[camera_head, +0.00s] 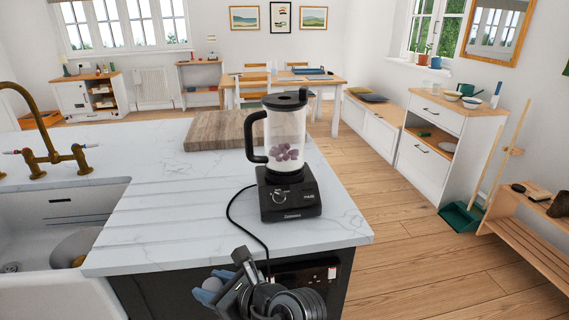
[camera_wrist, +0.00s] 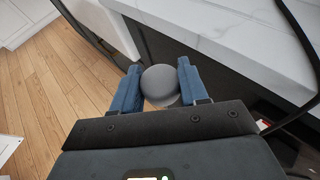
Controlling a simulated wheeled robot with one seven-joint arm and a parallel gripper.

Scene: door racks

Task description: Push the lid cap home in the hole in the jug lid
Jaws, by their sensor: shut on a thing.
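The blender jug (camera_head: 285,140) stands upright on its black base (camera_head: 290,195) near the worktop's front right corner, with purple pieces inside. Its black jug lid (camera_head: 285,102) is on top; I cannot make out the hole in it from here. My gripper (camera_head: 208,292) is low in front of the worktop edge, below and to the left of the blender. In the wrist view its blue fingers are shut on the round grey lid cap (camera_wrist: 160,82), one finger on each side. The cap also shows in the head view (camera_head: 212,284), partly hidden by my gripper.
A wooden board (camera_head: 215,130) lies behind the blender. A black cord (camera_head: 232,215) runs from the base over the worktop's front edge towards a socket panel (camera_head: 310,275). The sink (camera_head: 60,200) and brass tap (camera_head: 50,150) are at left. The marble worktop (camera_head: 170,220) left of the blender is clear.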

